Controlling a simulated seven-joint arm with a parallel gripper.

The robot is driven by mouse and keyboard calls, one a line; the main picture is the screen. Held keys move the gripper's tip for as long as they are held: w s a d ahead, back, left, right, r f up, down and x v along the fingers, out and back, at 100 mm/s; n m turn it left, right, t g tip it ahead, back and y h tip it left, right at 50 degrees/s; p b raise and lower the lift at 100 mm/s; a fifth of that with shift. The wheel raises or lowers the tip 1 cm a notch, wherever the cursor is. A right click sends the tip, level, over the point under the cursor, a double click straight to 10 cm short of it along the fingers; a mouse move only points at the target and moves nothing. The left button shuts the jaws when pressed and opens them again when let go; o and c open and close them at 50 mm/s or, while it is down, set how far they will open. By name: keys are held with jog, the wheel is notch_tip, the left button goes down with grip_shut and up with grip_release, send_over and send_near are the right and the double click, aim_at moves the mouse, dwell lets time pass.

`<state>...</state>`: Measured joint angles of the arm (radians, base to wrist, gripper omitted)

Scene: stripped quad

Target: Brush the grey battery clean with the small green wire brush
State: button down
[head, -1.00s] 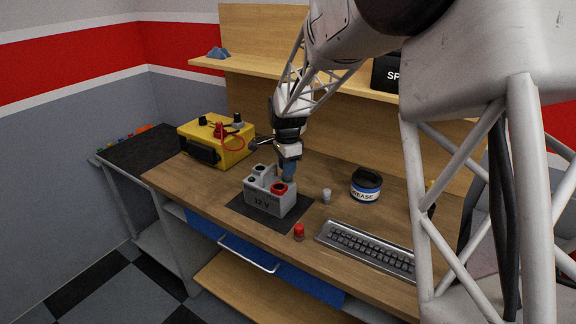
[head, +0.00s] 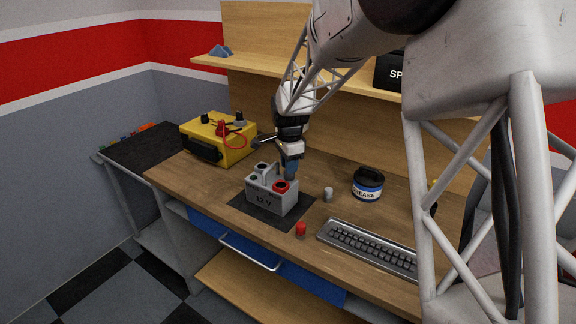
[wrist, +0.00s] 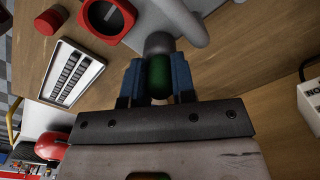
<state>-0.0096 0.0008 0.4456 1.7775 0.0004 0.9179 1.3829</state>
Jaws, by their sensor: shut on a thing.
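The grey battery (head: 263,203), marked 12 V, stands upright on a dark mat (head: 242,207) on the bench. It has a grey handle and a red ring (head: 280,187) around one terminal. My gripper (head: 291,171) points down at the battery's back right, close to the red-ringed terminal. In the wrist view my blue fingers (wrist: 159,82) are shut on the green wire brush (wrist: 159,78). Its grey end (wrist: 158,44) points toward the battery (wrist: 180,18). I cannot tell whether it touches the battery. The brush is hidden in the head view.
A red cap (head: 301,229) and a grey cap (head: 328,194) stand right of the battery. A grease tin (head: 368,183) is behind, a keyboard-like metal piece (head: 368,247) is front right, and a yellow box (head: 217,138) with a red cable is back left.

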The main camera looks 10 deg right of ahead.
jog(key=shift+w+d+f, duration=0.1)
jog(key=shift+d, duration=0.05)
dwell(0.5)
jog(key=shift+s+a, duration=0.45)
jog(key=shift+a, duration=0.05)
jog(key=shift+r, duration=0.25)
jog(key=shift+r, duration=3.95)
jog(key=shift+a, duration=0.1)
